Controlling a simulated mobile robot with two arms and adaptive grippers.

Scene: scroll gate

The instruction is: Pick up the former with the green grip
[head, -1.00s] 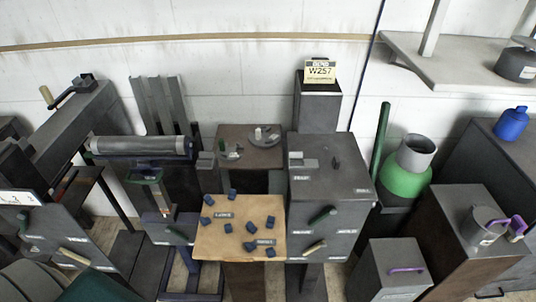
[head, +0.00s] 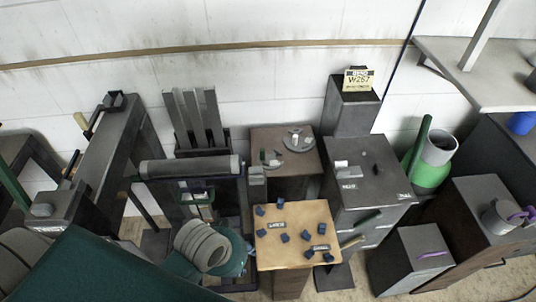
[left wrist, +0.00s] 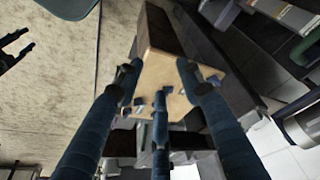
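On a brown block (head: 258,136) in the head view lie two small flat grey pieces. The left piece (head: 271,162) has a small upright that looks dark green; it may be the former with the green grip, but it is too small to be sure. The right piece (head: 300,143) is a disc with a pale upright. My left gripper (left wrist: 160,86) shows three dark blue fingers, spread open and empty, in the left wrist view, facing the wooden-topped stand. A dark gripper-like shape is cut off at the left wrist view's left edge.
A wooden-topped stand (head: 322,215) holds several blue blocks. Further right are a green-and-grey canister (head: 432,170) and a grey box (head: 405,255) with a purple handle.

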